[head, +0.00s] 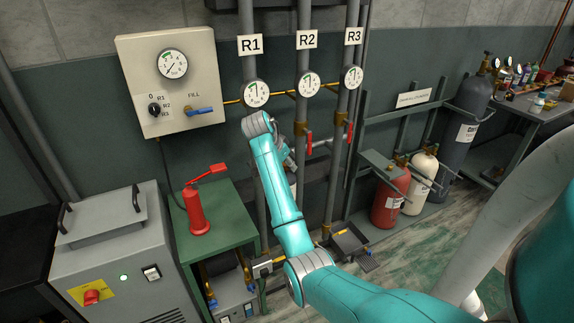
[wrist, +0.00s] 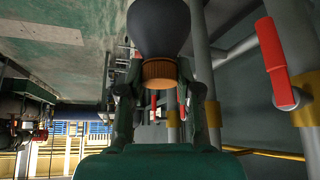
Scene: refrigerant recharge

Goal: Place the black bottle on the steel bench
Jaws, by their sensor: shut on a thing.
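My gripper (wrist: 160,88) is shut on a black bottle (wrist: 158,28) with a ribbed brown cap (wrist: 160,73). In the wrist view the bottle is between the two fingers, with its cap toward the palm and its dark body reaching the top edge. In the head view my gripper (head: 288,157) is mostly behind my arm, in front of the R1 and R2 pipes, and I cannot make out the bottle there. A grey bench (head: 512,112), apparently the steel bench, stands at the far right, well away from my gripper, with several small bottles on it.
Pipes with gauges and red valve handles (wrist: 276,62) are close to my gripper. A green table (head: 235,215) with a red pump-like can (head: 197,208) stands left. Red (head: 388,200), cream (head: 420,182) and dark grey (head: 466,130) cylinders stand before the bench. Floor right of centre is clear.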

